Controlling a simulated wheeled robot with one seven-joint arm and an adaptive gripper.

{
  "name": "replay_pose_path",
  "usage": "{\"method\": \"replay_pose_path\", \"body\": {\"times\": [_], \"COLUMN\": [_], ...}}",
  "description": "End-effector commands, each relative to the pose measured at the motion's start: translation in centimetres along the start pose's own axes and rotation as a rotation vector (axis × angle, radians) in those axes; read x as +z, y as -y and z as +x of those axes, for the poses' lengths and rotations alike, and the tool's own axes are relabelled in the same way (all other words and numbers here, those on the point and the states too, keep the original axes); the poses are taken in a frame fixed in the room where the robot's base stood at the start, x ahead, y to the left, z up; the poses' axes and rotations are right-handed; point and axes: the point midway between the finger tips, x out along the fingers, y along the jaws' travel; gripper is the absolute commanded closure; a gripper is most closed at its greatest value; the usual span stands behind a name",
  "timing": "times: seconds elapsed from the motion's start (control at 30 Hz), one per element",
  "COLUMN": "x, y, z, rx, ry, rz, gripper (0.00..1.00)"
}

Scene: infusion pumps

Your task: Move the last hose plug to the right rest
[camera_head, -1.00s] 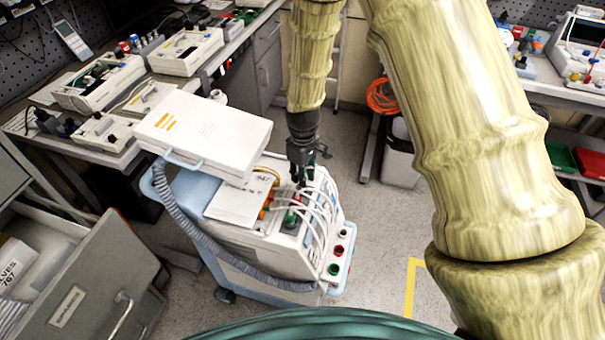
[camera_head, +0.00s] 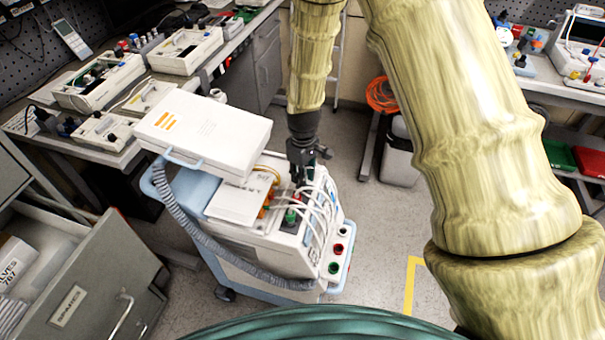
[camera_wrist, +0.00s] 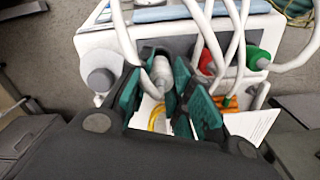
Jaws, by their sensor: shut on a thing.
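My gripper (camera_head: 300,182) reaches down over the top of the white pump unit (camera_head: 285,255) on the cart. In the wrist view its teal-padded fingers (camera_wrist: 165,98) are shut on a pale grey-white hose plug (camera_wrist: 160,72), with a white hose (camera_wrist: 124,35) running beside it. A red plug (camera_wrist: 205,62) and a green plug (camera_wrist: 258,58) stand to the right of it in that view, both with white hoses. The green plug also shows in the head view (camera_head: 290,216). The fingers hide the held plug's lower end, so I cannot tell whether it is seated.
Round black, red and green-ringed ports (camera_head: 339,248) line the cart's right edge. Several white hoses (camera_head: 322,210) arch over the unit's right side. A large white box (camera_head: 205,135) and a white sheet (camera_head: 238,202) lie close on the left.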

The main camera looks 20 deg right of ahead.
Motion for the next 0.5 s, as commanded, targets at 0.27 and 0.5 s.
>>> {"method": "replay_pose_path", "body": {"times": [0.27, 0.5], "x": [-0.01, -0.02], "y": [0.0, 0.0], "z": [0.57, 1.01], "rx": [0.0, 0.0], "ry": [0.0, 0.0], "rz": [0.0, 0.0], "gripper": [1.0, 1.0]}}
